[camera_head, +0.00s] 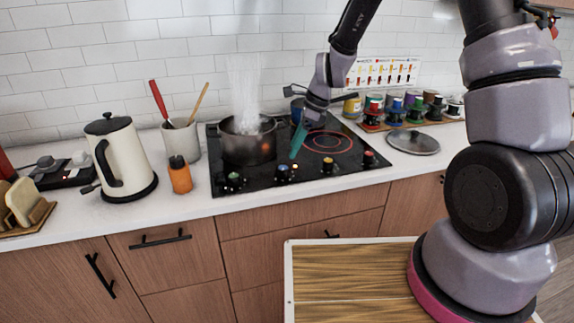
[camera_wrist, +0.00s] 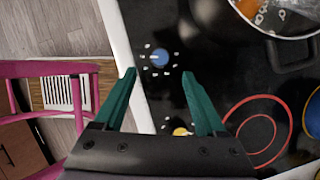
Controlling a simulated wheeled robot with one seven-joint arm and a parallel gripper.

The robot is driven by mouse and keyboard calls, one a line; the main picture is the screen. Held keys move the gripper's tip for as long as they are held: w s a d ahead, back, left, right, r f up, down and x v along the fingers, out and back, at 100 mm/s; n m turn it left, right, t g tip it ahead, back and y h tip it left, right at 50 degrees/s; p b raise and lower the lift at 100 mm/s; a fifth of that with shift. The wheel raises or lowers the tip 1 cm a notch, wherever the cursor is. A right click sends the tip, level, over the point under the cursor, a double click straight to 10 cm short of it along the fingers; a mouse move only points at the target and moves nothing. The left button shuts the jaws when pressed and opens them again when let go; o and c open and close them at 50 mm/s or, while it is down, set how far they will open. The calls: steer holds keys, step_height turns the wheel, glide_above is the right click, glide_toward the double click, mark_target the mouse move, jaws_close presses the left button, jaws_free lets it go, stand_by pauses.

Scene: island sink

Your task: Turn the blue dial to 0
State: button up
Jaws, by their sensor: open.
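The blue dial (camera_wrist: 160,57) sits on the black cooktop near its front edge, with white marks around it. In the wrist view it lies just beyond and between my gripper's (camera_wrist: 159,73) two teal fingertips, which are apart with nothing between them. I cannot read a number at the dial's setting. A yellow dial (camera_wrist: 180,131) shows nearer the gripper's body, partly hidden.
A steaming pot (camera_head: 247,145) stands at the cooktop's left back. A red-ringed burner (camera_head: 327,142) is beside my gripper. An orange bottle (camera_head: 180,176) and a kettle (camera_head: 120,160) stand left.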

mark_target(284, 167)
steer(key=x, duration=0.7)
steer(key=shift+a+f, duration=0.15)
steer(key=shift+f, duration=0.25)
jaws_close()
